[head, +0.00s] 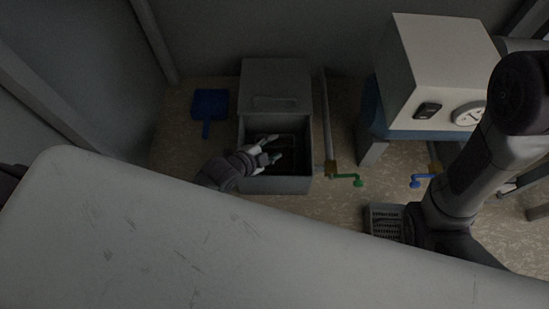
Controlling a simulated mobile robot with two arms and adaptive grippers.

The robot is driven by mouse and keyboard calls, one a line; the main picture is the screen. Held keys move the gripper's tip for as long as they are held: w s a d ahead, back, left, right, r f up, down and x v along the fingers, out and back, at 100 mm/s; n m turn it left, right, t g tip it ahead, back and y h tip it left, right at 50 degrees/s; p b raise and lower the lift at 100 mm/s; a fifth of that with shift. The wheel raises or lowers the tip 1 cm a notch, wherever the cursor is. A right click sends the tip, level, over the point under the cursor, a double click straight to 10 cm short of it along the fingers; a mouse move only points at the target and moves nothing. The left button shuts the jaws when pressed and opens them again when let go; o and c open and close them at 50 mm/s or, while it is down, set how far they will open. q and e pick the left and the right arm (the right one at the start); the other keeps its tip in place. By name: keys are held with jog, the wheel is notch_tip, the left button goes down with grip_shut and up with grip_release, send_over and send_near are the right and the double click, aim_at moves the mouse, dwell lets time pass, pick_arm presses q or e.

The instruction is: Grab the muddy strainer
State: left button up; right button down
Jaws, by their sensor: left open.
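A grey box (274,186) stands on the floor at the centre of the head view, with an open compartment at its front. A dark, rack-like shape (287,142) shows inside it; it may be the strainer, but the dim light does not let me tell. My left gripper (272,151) is open, with its fingers over the box's opening. I see nothing held between the fingers. My right arm comes in from the right, and its gripper does not show.
A pale, scratched surface (200,240) fills the foreground. A blue dustpan-like object (209,105) lies left of the box.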

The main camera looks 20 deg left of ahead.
pick_arm(q)
grip_shut()
jog(key=shift+s, duration=0.1)
dwell(0.5)
